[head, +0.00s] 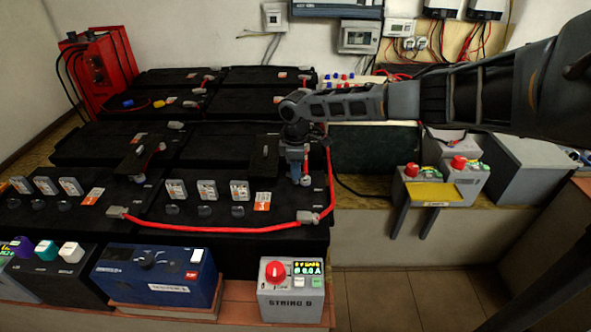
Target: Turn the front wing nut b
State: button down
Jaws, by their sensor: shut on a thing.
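My gripper (297,176) points straight down over the right end of the front right battery (225,165), beside the black flap on its top. Its fingers are closed on the front wing nut b at the terminal there. The nut itself is mostly hidden between the fingers and too small to make out. A grey control box marked STRING B (291,303) with a red knob (275,271) and a small lit display stands below, in front of the batteries.
A red cable (225,229) runs along the front battery edge and up the right side near my gripper. A blue unit (157,275) stands at front left. Grey boxes with red knobs (438,178) stand on the right bench. Floor is clear at lower right.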

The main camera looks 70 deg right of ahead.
dwell(0.3)
jog(key=c, duration=1.2)
grip_release()
jog(key=shift+o, duration=0.2)
jog(key=shift+r, duration=3.9)
